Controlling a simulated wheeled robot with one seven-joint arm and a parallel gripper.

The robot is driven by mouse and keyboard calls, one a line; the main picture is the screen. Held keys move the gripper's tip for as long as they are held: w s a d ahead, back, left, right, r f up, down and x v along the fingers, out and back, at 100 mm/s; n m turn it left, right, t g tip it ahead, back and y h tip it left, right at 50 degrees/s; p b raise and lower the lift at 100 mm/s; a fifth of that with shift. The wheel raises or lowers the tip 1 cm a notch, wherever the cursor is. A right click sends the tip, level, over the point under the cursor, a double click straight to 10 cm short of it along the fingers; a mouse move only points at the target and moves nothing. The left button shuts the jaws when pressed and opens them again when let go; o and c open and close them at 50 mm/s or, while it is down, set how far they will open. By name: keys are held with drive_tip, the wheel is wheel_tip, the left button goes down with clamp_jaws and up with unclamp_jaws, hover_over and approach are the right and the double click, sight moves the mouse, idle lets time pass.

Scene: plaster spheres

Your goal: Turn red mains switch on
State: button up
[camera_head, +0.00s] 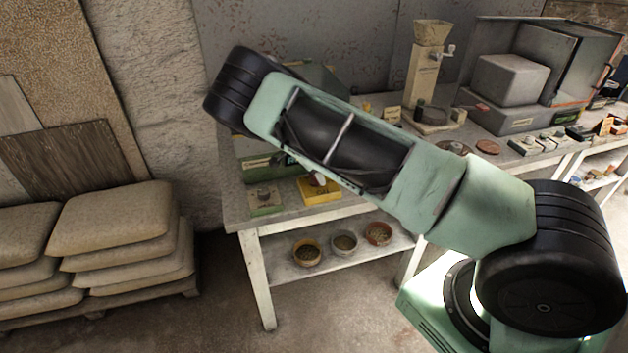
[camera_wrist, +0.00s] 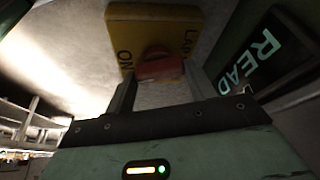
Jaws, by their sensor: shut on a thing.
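The red mains switch (camera_wrist: 160,68) is a red knob on a yellow box lettered ON and, on the other side, letters starting LA (camera_wrist: 150,22). In the wrist view the red knob sits between the two fingertips of my gripper (camera_wrist: 160,80), which is shut on it. The knob's bar lies crosswise, slightly tilted. In the head view the yellow box (camera_head: 322,194) stands at the table's front left edge, under my arm. My arm hides the gripper and most of the switch there.
A dark panel lettered READ (camera_wrist: 262,52) stands close on the right in the wrist view. A small green box (camera_head: 265,200) is left of the yellow box. Several bowls stand on the lower shelf (camera_head: 285,270). Stacked sacks (camera_head: 115,220) are at left.

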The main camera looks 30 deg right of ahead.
drive_tip(key=shift+w+m+g+b, duration=0.1)
drive_tip(key=shift+m+g+b, duration=0.2)
drive_tip(key=shift+m+b, duration=0.6)
drive_tip(key=o, duration=1)
drive_tip(key=shift+a, duration=0.1)
